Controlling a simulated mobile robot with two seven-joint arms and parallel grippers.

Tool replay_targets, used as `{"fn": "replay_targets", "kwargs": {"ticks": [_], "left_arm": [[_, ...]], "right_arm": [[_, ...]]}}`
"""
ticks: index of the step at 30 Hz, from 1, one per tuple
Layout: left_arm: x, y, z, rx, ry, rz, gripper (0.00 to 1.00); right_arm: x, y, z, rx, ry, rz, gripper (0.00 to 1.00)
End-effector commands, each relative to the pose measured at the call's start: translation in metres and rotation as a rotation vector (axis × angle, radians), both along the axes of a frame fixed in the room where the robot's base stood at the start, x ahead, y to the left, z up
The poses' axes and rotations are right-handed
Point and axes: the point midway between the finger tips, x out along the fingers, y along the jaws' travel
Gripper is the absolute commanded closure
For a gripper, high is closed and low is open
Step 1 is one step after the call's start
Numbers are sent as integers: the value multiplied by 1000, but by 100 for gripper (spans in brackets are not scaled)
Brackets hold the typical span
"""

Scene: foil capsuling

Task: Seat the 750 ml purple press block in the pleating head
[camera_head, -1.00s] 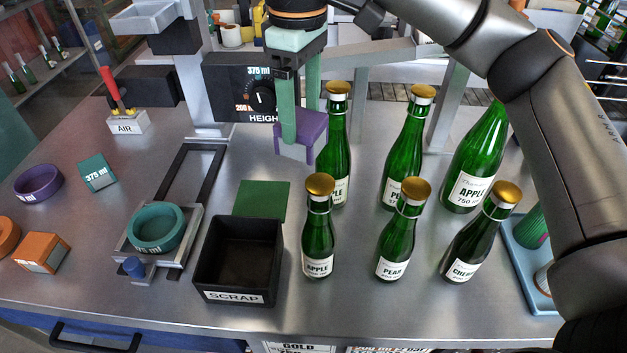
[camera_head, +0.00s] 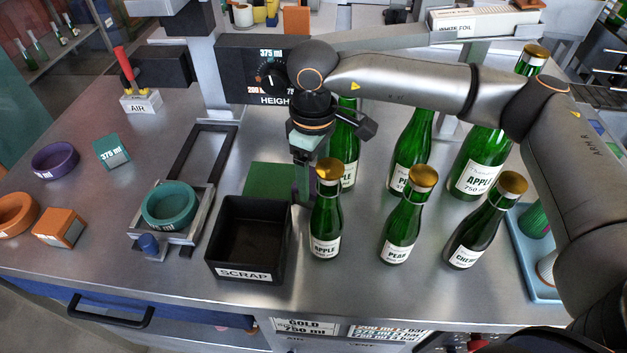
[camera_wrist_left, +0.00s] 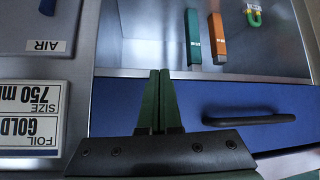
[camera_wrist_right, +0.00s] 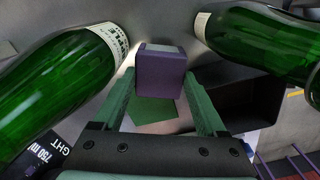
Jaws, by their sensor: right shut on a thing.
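The purple press block (camera_wrist_right: 160,72) is held between the green fingertips of my right gripper (camera_wrist_right: 162,88), seen in the right wrist view. In the head view my right gripper (camera_head: 303,175) points down behind the small apple bottle, and the block is hidden there. My left gripper (camera_wrist_left: 158,75) shows only in its wrist view, with its fingers together and nothing between them, in front of the blue drawer. The press machine (camera_head: 198,60) with the height dial (camera_head: 271,82) stands at the back. I cannot make out the pleating head's socket.
Green bottles (camera_head: 401,215) stand close to the right gripper on the right. A black scrap bin (camera_head: 240,275) and green mat (camera_head: 268,180) lie by it. A teal ring (camera_head: 170,203) sits in the slide fixture. A purple ring (camera_head: 55,160), teal block (camera_head: 112,152) and orange block (camera_head: 60,227) lie left.

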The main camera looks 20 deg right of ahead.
Motion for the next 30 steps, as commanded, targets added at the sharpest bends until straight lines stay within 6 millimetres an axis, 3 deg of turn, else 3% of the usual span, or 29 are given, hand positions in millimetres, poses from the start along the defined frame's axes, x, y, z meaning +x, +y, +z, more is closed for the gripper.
{"fn": "replay_targets", "kwargs": {"ticks": [6, 17, 18, 21, 30], "left_arm": [[0, 0, 7, 0, -1, 0, 100], [1, 0, 0, 0, -2, 0, 100], [1, 0, 2, 0, -2, 0, 100], [1, 0, 3, 0, -3, -1, 100], [1, 0, 7, 1, -3, 0, 100]], "right_arm": [[0, 0, -27, 1, 2, 0, 96], [0, 0, -32, 1, 1, 0, 96], [0, 0, -30, 0, 1, 0, 21], [0, 0, -30, 0, 1, 0, 13], [0, 0, -26, 0, 1, 0, 13]]}}
